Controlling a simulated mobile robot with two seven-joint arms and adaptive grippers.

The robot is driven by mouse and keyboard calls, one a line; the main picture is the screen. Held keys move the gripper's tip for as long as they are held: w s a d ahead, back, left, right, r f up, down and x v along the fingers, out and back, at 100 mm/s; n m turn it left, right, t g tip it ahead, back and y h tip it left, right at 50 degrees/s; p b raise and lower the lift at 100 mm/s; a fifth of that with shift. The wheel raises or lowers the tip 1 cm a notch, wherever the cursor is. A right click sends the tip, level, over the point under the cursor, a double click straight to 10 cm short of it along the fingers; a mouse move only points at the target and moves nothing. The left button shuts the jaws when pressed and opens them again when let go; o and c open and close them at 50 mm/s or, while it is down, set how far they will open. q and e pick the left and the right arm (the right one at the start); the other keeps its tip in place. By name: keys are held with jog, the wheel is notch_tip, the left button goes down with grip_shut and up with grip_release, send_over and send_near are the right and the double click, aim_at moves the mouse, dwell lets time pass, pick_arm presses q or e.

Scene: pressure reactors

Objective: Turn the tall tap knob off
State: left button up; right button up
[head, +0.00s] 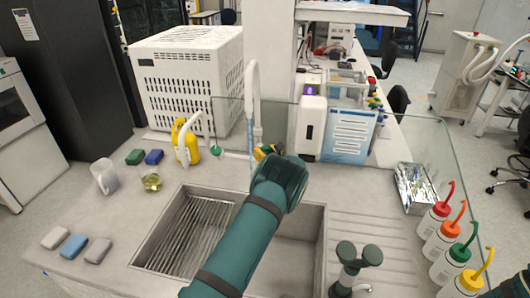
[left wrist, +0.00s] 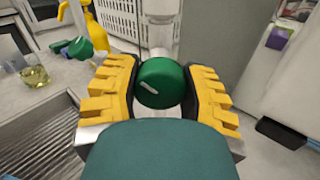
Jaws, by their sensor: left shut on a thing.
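The tall white tap (head: 253,95) stands upright at the back edge of the sink. In the left wrist view, a round green knob with a white mark (left wrist: 163,83) sits between the yellow fingers of my left gripper (left wrist: 165,92). In the head view my left gripper (head: 264,151) reaches to the tall tap's base, and its wrist hides the held knob. A second green knob (head: 216,151) on the left is free; it also shows in the left wrist view (left wrist: 80,48).
The metal sink (head: 300,248) lies beneath my left arm. A short tap with dark green knobs (head: 345,252) stands at the front right. A yellow bottle (head: 186,143), a beaker (head: 151,181) and sponges (head: 76,245) are on the left; several wash bottles (head: 440,236) line the right.

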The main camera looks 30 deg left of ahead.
pick_arm(q)
jog(key=shift+m, duration=0.3)
jog(key=m+b, duration=0.1)
jog(key=m, duration=0.2)
jog(key=shift+r+m, duration=0.1)
jog(key=shift+m, duration=0.2)
jog(key=m, duration=0.5)
jog(key=shift+r, duration=0.1)
jog(key=o, duration=1.2)
jog(key=shift+w, duration=0.1)
